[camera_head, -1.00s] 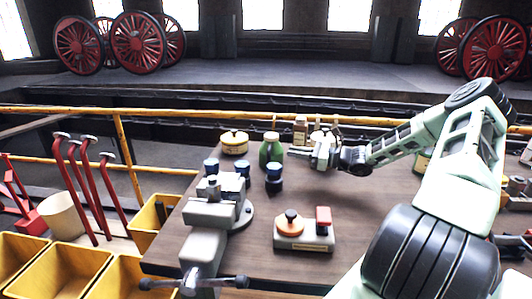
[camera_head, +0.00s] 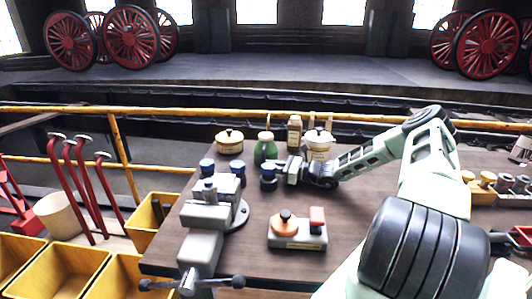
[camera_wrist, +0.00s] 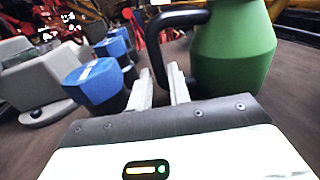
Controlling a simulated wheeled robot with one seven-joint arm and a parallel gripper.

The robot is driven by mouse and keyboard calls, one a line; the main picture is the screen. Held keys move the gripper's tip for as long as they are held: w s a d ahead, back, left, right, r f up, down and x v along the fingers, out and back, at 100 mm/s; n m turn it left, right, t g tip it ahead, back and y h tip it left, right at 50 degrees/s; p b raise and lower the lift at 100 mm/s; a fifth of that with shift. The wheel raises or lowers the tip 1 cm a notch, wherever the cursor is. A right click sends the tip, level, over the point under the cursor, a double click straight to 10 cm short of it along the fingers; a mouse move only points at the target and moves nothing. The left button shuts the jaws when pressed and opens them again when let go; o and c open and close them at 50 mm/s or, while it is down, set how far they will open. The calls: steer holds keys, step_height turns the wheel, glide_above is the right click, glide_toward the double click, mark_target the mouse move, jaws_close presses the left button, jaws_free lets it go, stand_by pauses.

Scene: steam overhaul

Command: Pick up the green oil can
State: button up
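The green oil can (camera_head: 265,150) stands upright on the workbench, near its far side. In the wrist view the can's green body (camera_wrist: 235,55) fills the upper right, with its black handle (camera_wrist: 180,18) on the left of the body. My gripper (camera_head: 283,169) is low over the bench, just in front and to the right of the can in the head view. In the wrist view my gripper's two fingers (camera_wrist: 161,88) are apart, with the handle's upright bar at or just beyond the gap. I see no firm grip on it.
Blue-topped dark pots (camera_head: 269,177) stand close to my gripper; one is near the fingers in the wrist view (camera_wrist: 98,82).

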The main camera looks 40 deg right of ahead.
steer(key=shift+w+a, duration=0.1)
steer(key=shift+w, duration=0.1)
jaws_close()
